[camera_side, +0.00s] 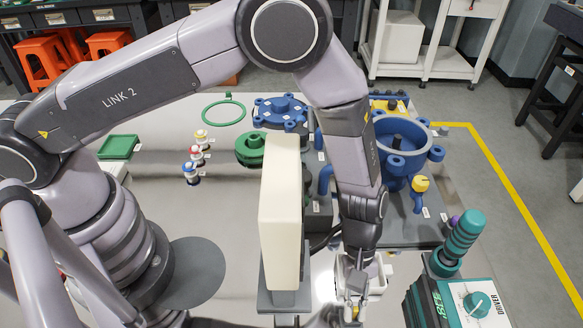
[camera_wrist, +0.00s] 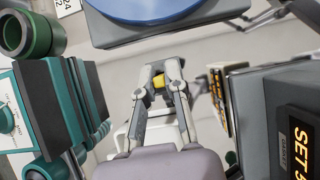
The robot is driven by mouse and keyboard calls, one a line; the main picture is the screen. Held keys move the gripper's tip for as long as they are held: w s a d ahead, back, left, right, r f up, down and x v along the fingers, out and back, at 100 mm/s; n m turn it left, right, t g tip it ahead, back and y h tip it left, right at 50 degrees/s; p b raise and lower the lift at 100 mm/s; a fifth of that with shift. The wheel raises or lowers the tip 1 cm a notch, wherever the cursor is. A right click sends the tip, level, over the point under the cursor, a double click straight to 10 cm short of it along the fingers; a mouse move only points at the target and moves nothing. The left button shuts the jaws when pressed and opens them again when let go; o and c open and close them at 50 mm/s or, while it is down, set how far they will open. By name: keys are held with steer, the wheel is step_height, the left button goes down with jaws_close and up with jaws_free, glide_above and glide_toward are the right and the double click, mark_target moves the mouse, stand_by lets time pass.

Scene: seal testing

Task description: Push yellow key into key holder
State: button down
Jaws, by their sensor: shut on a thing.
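My gripper (camera_wrist: 160,75) is shut on a small yellow piece, which I take as the yellow key (camera_wrist: 159,82); it shows between the fingers in the wrist view. In the side view my gripper (camera_side: 355,290) points down at the front of the table, beside a white box-like fixture (camera_side: 376,280). A white body (camera_wrist: 150,128) also shows behind the fingers in the wrist view. I cannot tell which part is the key holder, nor whether the key touches it. The key is not clear in the side view.
A cream panel (camera_side: 281,210) stands close left of my gripper. A teal driver unit (camera_side: 462,300) stands to the right. Blue pipe parts (camera_side: 400,150) stand behind. Small coloured-cap pieces (camera_side: 191,172) and a green tray (camera_side: 118,147) lie to the left.

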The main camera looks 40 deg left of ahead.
steer(key=shift+f, duration=0.3)
steer(key=c, duration=1.1)
jaws_free()
steer(key=shift+r, duration=4.5)
steer(key=shift+r, duration=0.1)
